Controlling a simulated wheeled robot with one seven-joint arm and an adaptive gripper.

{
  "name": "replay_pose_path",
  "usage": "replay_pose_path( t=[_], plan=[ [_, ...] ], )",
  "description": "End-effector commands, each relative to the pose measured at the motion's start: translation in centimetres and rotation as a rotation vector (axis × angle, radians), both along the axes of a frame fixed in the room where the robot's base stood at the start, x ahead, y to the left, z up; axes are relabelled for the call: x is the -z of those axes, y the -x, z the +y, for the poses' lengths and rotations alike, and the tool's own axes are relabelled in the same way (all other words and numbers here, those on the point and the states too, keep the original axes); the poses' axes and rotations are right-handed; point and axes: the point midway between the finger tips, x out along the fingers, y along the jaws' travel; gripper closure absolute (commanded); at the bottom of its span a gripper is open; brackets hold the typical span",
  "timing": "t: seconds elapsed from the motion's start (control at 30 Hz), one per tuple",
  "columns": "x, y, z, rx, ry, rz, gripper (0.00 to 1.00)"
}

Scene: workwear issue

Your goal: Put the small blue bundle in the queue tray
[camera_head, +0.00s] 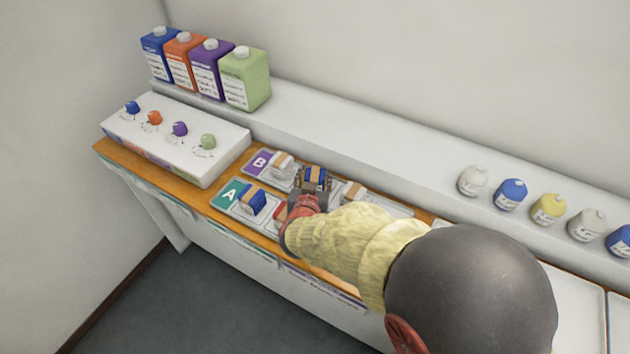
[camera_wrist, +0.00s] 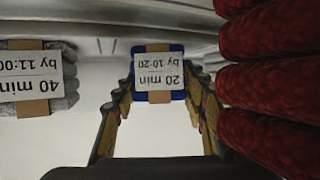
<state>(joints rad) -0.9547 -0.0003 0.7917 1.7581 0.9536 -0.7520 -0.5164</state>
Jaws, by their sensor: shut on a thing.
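My gripper (camera_head: 316,190) is shut on a blue bundle (camera_head: 315,174) with a tan band, above the counter's trays. In the wrist view this blue bundle (camera_wrist: 177,49) sits between the fingertips (camera_wrist: 159,92), its label reading "20 min by 10:20". Another blue bundle (camera_head: 252,200) lies in the tray marked A (camera_head: 229,195). A pale bundle (camera_head: 281,164) lies in the tray marked B (camera_head: 257,160). I cannot tell which tray is the queue tray; my arm hides part of the tray area.
A grey bundle (camera_wrist: 70,72) labelled "40 min by 11:00" shows in the wrist view. A white box with coloured knobs (camera_head: 190,160), several cartons (camera_head: 245,80) and bottles (camera_head: 510,193) stand behind.

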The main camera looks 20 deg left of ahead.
Motion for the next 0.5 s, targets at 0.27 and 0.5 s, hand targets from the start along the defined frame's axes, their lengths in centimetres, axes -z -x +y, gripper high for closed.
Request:
replay_pose_path(
  t=[0.27,0.5],
  plan=[
    [-0.09,-0.02,0.03,0.000,-0.001,-0.002,0.83],
    [0.12,-0.01,0.02,0.000,-0.001,-0.001,0.49]
  ],
)
